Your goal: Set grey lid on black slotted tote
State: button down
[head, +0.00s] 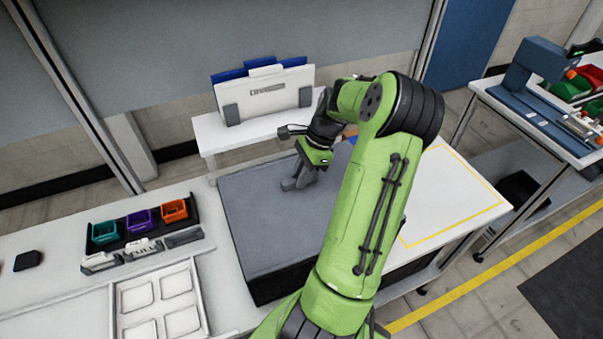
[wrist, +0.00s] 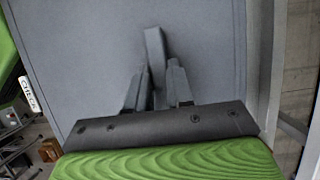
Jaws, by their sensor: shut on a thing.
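The grey lid (head: 255,235) is a broad flat panel lying roughly level over the black tote (head: 275,287); it also fills much of the wrist view (wrist: 90,40). Only a dark strip of the tote's side shows below the lid's front edge, and its slots are hidden. I cannot tell whether the lid rests fully on the rim. My gripper (head: 298,182) points down at the lid's far middle part. In the wrist view its fingers (wrist: 156,82) are shut on the lid's raised grey handle (wrist: 154,45). My arm hides the lid's right side.
Left of the tote is a bench with a black rack of teal, purple and orange bins (head: 140,222) and a white compartment tray (head: 160,305). A white board (head: 265,93) stands behind. A yellow-outlined white tabletop (head: 455,200) lies clear at right.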

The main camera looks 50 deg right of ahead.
jog(key=shift+f, duration=0.3)
jog(key=c, duration=0.9)
grip_release()
jog(key=p+v, duration=0.2)
jog(key=v, duration=1.3)
jog(key=shift+r+p, duration=0.3)
jog(key=shift+r, duration=0.1)
